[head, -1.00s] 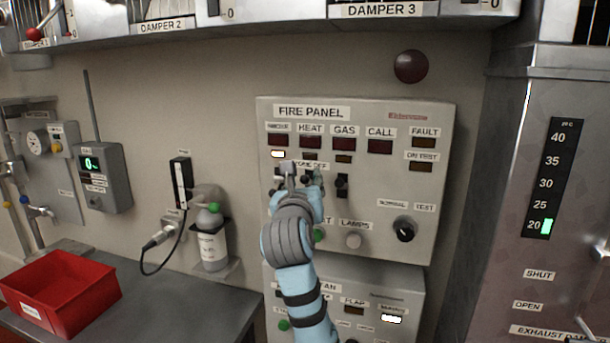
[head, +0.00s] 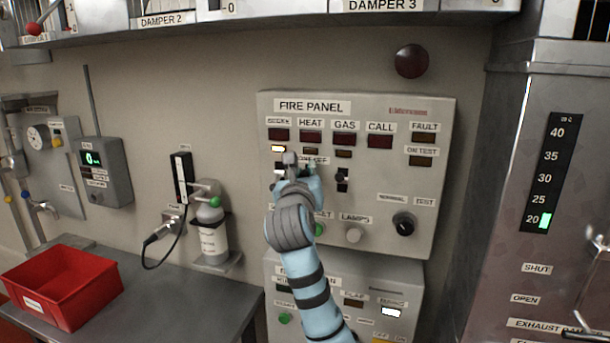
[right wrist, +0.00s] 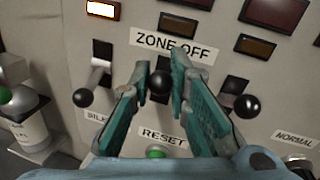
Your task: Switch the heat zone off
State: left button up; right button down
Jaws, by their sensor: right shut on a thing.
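The fire panel (head: 380,225) is a grey wall box with SMOKE, HEAT, GAS and CALL windows. Below them is a ZONE OFF label (right wrist: 170,45) over a row of black-knobbed toggles. My right gripper (right wrist: 160,85) is shut on the middle toggle, the heat switch (right wrist: 160,83), its fingers on either side of the knob. The smoke toggle (right wrist: 82,97) is to its left and the gas toggle (right wrist: 246,105) to its right. The small lamp under SMOKE (head: 278,149) is lit; the heat lamp (right wrist: 172,22) is dark. In the head view my right gripper (head: 299,163) hides the heat switch. My left gripper is not in view.
A green reset button (right wrist: 156,153) is just below the gripper. A lamps button (head: 353,235) and a black rotary knob (head: 404,226) are lower right. A fan panel (head: 350,290) sits below. A red tray (head: 65,285) stands on the bench at left.

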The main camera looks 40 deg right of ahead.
jog(key=shift+f+n+t+h+b, duration=0.7)
jog(key=shift+t+b, duration=0.8)
jog(key=shift+b, duration=2.25)
jog(key=shift+f+n+t+h+b, duration=0.75)
jog(key=shift+t+b, duration=0.75)
jog(key=shift+b, duration=2.3)
jog(key=shift+f+n+t+h+b, duration=0.7)
jog(key=shift+t+b, duration=0.8)
jog(key=shift+b, duration=2.25)
jog(key=c, duration=1.5)
grip_release()
jog(key=shift+f, duration=0.1)
jog(key=v, duration=1.2)
